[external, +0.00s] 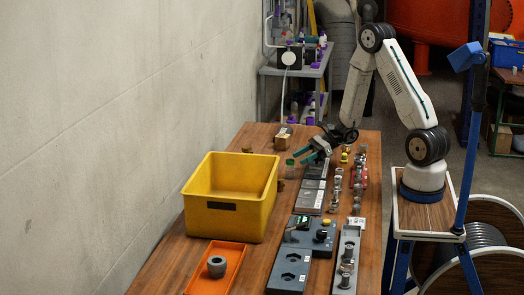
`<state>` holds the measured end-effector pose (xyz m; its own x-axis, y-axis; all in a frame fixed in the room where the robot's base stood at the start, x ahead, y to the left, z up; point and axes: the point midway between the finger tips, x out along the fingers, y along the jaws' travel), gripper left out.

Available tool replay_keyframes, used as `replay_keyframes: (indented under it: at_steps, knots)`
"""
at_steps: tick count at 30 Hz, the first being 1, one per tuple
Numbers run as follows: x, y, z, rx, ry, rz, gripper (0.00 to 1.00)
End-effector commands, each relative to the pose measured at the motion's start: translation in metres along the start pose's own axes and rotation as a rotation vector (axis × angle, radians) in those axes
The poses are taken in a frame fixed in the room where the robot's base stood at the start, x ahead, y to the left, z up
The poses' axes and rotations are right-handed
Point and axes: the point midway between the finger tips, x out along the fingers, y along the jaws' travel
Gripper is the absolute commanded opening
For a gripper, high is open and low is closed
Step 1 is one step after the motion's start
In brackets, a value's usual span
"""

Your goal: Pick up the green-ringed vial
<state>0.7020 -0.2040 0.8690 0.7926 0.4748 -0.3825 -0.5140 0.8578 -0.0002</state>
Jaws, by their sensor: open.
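A small clear item with a green band (289,163), which looks like the green-ringed vial, stands on the wooden table behind the yellow bin. My gripper (302,156) is just to its right and slightly above it in the picture. Its teal fingers point left towards it and are apart, with nothing seen between them. Whether a finger touches the vial is too small to tell. My arm reaches in from the base at the right.
A yellow bin (216,222) stands in front of the vial, and an orange tray (235,260) with a grey ring is nearer. Grey fixture blocks (288,270) and rows of metal fittings (338,190) fill the right side. A small cardboard box (282,142) stands behind. The wall borders the left.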

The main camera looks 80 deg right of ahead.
Motion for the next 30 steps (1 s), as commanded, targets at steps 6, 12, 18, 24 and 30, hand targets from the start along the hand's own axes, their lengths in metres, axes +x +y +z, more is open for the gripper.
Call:
replay_keyframes:
  at_steps: [6, 12, 18, 24, 30]
  knots:
    - [0.023, 0.001, -0.001, 0.002, 0.0, 0.003, 0.56]
    - [0.042, -0.002, -0.002, 0.001, 0.001, 0.004, 0.56]
    - [0.072, -0.003, -0.002, 0.0, 0.001, 0.004, 0.56]
    - [0.077, -0.004, -0.002, 0.0, 0.0, 0.001, 0.56]
    - [0.076, -0.004, -0.002, 0.0, 0.0, 0.001, 0.19]
